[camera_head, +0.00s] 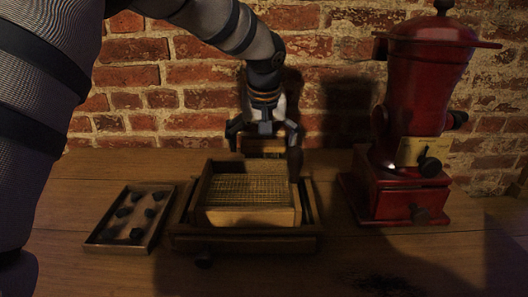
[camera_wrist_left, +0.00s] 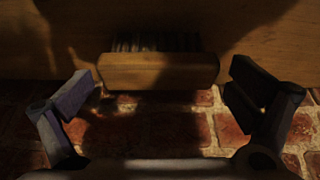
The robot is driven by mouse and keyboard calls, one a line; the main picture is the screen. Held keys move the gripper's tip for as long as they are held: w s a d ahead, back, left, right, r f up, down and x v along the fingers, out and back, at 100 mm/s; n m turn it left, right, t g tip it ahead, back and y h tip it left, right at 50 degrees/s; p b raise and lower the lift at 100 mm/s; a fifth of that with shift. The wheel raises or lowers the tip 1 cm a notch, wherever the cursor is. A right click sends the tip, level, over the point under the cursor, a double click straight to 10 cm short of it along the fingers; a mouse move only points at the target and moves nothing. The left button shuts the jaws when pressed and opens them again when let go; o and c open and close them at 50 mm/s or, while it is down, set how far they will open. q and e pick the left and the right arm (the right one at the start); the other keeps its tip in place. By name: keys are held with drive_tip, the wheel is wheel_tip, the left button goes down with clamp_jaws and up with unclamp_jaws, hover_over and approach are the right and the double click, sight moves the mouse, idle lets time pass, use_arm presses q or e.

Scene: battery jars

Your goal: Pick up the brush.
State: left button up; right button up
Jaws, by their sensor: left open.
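The brush (camera_wrist_left: 158,71) shows in the left wrist view as a wooden block with a row of dark bristles along its upper side. In the head view, a tan wooden piece (camera_head: 264,147), apparently the brush, shows behind the wooden box, partly hidden by my gripper and the box. My left gripper (camera_head: 264,137) hangs down near the brick wall with its fingers spread on either side of that piece. In the left wrist view the open fingers stand left and right of the brush, with visible gaps and no contact.
A wooden box with a woven or ridged panel (camera_head: 248,188) sits in a larger wooden frame (camera_head: 240,242) at the table's centre. A shallow tray (camera_head: 93,238) with several dark lumps lies to the left. A red grinder (camera_head: 404,205) stands right. The brick wall (camera_head: 150,78) is close behind.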

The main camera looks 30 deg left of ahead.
use_arm(q)
drive_tip(key=shift+w+f, duration=0.25)
drive_tip(key=shift+f, duration=0.2)
drive_tip(key=c, duration=1)
drive_tip(key=shift+r, duration=0.1)
drive_tip(key=shift+r, duration=0.2)
wheel_tip(320, 180, up, 3)
drive_tip(key=s+d+r, duration=0.9)
drive_tip(key=d, duration=0.1)
drive_tip(key=shift+s+r, duration=0.25)
drive_tip(key=shift+s, duration=0.05)
drive_tip(key=shift+d, duration=0.1)
